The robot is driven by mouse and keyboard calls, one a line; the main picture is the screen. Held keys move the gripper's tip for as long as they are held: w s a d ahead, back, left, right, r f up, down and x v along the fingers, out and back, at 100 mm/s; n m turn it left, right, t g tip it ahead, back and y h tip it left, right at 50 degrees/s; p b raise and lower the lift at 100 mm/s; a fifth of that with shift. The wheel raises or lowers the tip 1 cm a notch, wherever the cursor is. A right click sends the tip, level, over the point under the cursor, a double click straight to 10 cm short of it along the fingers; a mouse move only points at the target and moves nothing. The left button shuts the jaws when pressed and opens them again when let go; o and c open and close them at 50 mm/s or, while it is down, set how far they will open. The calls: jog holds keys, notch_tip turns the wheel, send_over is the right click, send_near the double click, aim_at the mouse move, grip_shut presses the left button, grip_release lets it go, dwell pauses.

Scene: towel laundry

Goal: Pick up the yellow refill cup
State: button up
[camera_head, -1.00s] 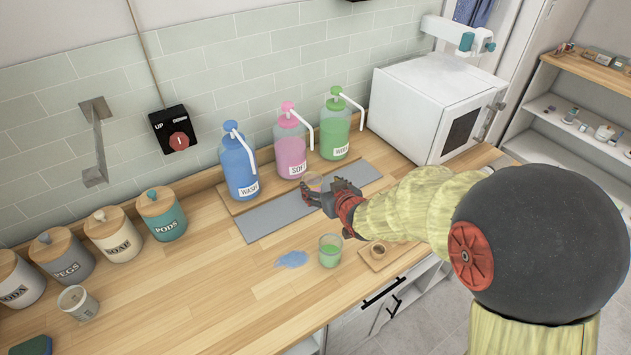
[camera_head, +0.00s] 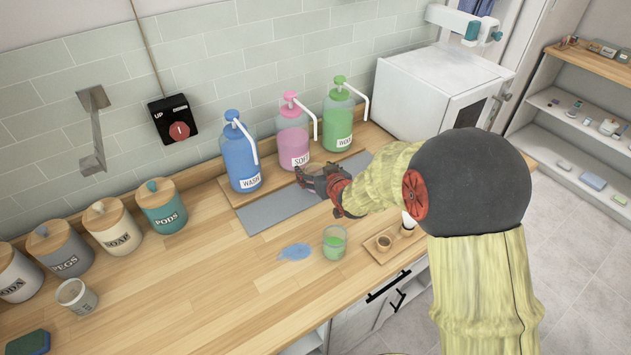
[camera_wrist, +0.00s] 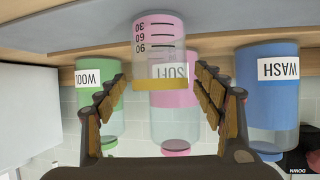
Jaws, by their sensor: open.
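A clear measuring cup with a yellow band (camera_wrist: 160,84) at its rim and 30, 60 and 90 marks shows in the wrist view, which is upside down. It looks pink inside, either from contents or from the pink bottle behind; I cannot tell which. My gripper (camera_wrist: 160,72) is open, with one finger on each side of the cup and a gap showing on both sides. In the head view my gripper (camera_head: 311,178) is in front of the pink SOFT bottle (camera_head: 293,143), and the cup is hidden there.
A blue WASH bottle (camera_head: 240,165) and a green bottle (camera_head: 339,123) flank the pink one. A grey mat (camera_head: 275,213) lies before them. A cup with green contents (camera_head: 334,243) stands beside a blue spill (camera_head: 294,252). A wooden tray (camera_head: 375,257) is to the right.

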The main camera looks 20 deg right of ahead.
jog(key=shift+c, duration=0.6)
jog(key=c, duration=1)
jog(key=shift+o, duration=0.2)
jog(key=shift+r, duration=0.1)
